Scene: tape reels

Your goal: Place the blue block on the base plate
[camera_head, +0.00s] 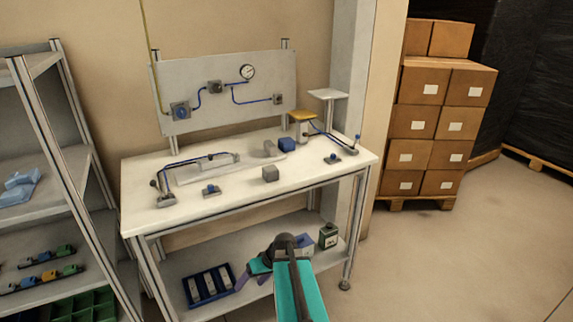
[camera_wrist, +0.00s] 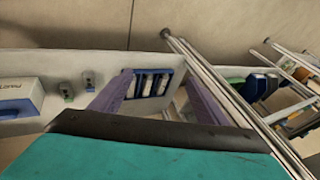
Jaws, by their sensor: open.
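The blue block (camera_head: 286,145) sits on the white worktable (camera_head: 225,205), toward the back right, beside a yellow-topped object. A pale flat piece (camera_head: 210,164) lies at the table's back left; I cannot tell whether it is the base plate. My gripper (camera_head: 250,277) is low in front of the table, near the lower shelf and away from the block. In the wrist view my gripper (camera_wrist: 158,101) has its two purple fingers spread, with nothing held between them. The block cannot be made out in the wrist view.
A gauge panel (camera_head: 228,90) rises behind. A shelving unit (camera_head: 40,130) stands left; floor at right is clear.

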